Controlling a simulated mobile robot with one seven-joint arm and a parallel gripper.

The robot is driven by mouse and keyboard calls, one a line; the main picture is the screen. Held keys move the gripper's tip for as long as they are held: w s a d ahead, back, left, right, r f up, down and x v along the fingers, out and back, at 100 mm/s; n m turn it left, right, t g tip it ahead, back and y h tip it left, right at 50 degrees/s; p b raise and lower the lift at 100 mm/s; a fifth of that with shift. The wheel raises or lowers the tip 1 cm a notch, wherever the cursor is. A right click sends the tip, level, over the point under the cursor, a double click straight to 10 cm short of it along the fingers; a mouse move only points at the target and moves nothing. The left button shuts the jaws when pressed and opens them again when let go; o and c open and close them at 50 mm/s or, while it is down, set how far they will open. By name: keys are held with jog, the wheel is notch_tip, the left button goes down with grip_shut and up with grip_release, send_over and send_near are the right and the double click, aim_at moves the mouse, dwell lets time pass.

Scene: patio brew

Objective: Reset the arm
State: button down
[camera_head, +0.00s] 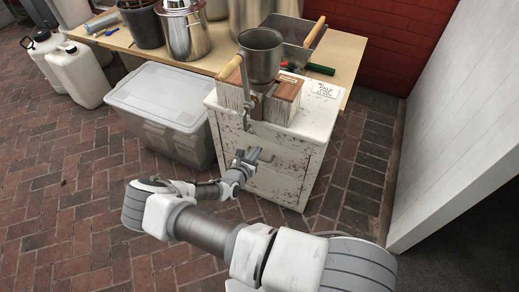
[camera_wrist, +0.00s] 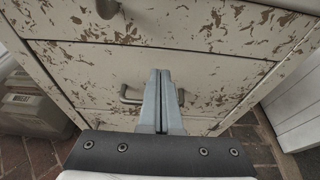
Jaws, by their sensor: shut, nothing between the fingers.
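My gripper (camera_head: 254,156) is in front of the worn white cabinet (camera_head: 285,183), at the height of its drawers. In the wrist view the two fingers of my gripper (camera_wrist: 161,75) lie together, shut and empty. They point at a drawer front with a dark bar handle (camera_wrist: 131,95), which they partly hide. I cannot tell whether the fingertips touch the drawer. My arm reaches in from the bottom right of the head view.
A lidded clear bin (camera_head: 160,108) stands left of the cabinet. Behind is a wooden table (camera_head: 343,50) with steel pots. A white wall (camera_head: 455,115) is at right. Brick floor lies open at left.

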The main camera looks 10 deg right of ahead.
jog(key=p+v, duration=0.2)
jog(key=v, duration=0.8)
jog(key=shift+s+a+p, duration=0.2)
jog(key=shift+p, duration=0.2)
